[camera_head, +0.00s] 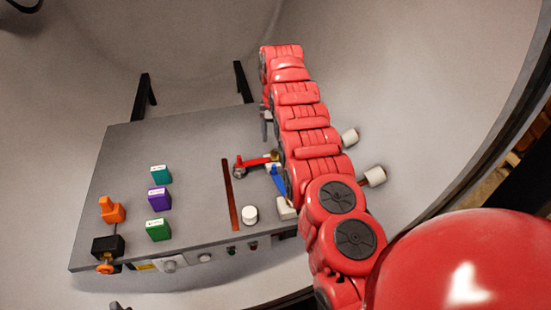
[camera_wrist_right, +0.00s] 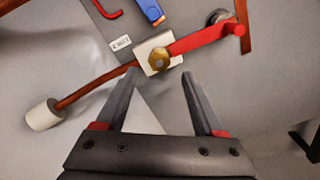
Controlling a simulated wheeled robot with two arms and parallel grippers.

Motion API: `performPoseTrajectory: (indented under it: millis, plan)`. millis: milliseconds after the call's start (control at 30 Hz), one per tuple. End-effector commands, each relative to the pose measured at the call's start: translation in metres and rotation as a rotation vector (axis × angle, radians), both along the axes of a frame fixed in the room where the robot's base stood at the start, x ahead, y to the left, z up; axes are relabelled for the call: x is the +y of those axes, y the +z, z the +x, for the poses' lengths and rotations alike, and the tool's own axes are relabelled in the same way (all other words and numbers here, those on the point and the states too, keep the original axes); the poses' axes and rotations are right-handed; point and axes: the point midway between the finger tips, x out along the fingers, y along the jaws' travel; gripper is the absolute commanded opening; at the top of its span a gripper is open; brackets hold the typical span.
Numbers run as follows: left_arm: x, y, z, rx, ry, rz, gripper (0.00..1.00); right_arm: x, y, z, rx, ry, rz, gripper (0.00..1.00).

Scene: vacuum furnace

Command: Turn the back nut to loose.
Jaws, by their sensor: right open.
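In the right wrist view, a brass hex nut (camera_wrist_right: 159,58) sits on a white block (camera_wrist_right: 148,46) at the end of a red bar (camera_wrist_right: 205,38). In the head view, a small brass nut (camera_head: 274,155) shows by the red bar (camera_head: 256,162), partly hidden by my right arm. My right gripper (camera_wrist_right: 160,77) is open and empty. In the wrist view the nut lies just beyond the fingertips, roughly between them, and looks untouched. In the head view its grey fingers (camera_head: 265,126) point down behind the bar. My left gripper is not seen.
A copper rod (camera_wrist_right: 95,88) runs from the block to a white cylinder (camera_wrist_right: 43,115). A blue piece (camera_wrist_right: 150,10) lies close to the nut. The grey table (camera_head: 190,135) carries teal (camera_head: 160,174), purple (camera_head: 159,199) and green (camera_head: 158,229) blocks. Curved chamber walls surround it.

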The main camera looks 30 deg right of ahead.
Motion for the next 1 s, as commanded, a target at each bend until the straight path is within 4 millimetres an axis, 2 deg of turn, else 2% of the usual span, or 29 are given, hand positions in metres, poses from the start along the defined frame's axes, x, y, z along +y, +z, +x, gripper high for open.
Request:
performPoseTrajectory:
  millis: [33,100,233,367,567,667,967,1000]
  plan:
    - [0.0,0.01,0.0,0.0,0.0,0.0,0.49,-0.001,-0.008,-0.002,0.006,-0.002,0.002,0.7]
    - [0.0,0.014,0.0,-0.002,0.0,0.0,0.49,-0.001,-0.022,-0.002,0.008,-0.002,0.002,0.7]
    - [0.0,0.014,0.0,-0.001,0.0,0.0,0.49,-0.001,-0.042,-0.001,0.004,-0.002,0.001,0.7]
    - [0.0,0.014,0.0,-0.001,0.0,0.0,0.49,-0.001,-0.051,0.0,0.0,-0.002,0.0,0.7]
    - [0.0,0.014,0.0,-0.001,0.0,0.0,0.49,-0.001,-0.052,0.0,-0.001,-0.002,0.001,0.7]
    - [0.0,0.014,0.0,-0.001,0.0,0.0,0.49,-0.001,-0.052,0.0,-0.001,-0.002,0.001,0.56]
    - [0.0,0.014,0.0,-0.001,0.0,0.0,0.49,-0.001,-0.052,0.0,0.001,-0.001,0.001,0.02]
    - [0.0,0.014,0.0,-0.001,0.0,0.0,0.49,-0.001,-0.052,0.0,0.001,-0.001,0.001,0.0]
